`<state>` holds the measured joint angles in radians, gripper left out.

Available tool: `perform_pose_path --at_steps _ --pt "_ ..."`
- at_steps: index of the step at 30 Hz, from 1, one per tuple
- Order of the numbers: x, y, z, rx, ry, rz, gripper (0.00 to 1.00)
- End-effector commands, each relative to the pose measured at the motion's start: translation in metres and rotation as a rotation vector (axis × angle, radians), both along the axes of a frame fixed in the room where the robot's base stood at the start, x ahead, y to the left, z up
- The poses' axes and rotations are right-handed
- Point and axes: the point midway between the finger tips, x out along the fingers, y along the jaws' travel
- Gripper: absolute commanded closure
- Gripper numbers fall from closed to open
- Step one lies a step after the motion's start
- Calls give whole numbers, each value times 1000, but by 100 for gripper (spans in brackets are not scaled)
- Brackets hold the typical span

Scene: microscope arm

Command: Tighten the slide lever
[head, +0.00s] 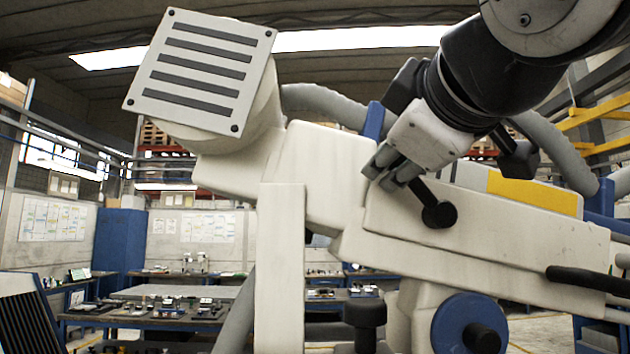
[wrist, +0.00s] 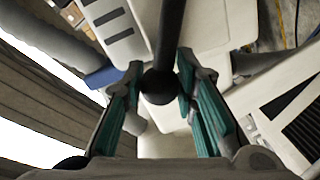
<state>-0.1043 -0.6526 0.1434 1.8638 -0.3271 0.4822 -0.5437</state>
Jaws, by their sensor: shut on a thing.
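The slide lever (head: 423,192) is a short black rod on the side of the white microscope arm (head: 480,245). Its round black hub (head: 439,214) lies against the white housing, and the rod slants up and left from it. My gripper (head: 393,172) comes down from the upper right and is shut on the lever's free end. In the wrist view the lever (wrist: 169,35) runs down from the top edge to a black ball end (wrist: 160,86) between my teal-padded fingers (wrist: 160,72). In the head view the fingers hide the lever's tip.
A slotted white head plate (head: 200,70) is at upper left, with a blue tab (head: 373,120) left of my gripper. A yellow panel (head: 535,192) lies right of the lever. A black handle (head: 590,280) and blue wheel (head: 470,325) are below. Grey cables (head: 325,104) loop behind.

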Motion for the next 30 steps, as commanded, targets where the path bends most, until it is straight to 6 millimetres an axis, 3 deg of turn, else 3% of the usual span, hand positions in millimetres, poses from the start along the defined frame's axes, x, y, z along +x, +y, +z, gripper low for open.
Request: perform_pose_path --at_steps 13,14,16,26,30 --pt "1 1 -3 -8 7 1 100" --pt "1 1 -3 -8 7 1 69" --pt "1 1 -3 -8 7 1 53" --pt "-1 1 -1 -8 2 0 52" --pt "-12 0 1 -8 -1 2 52"
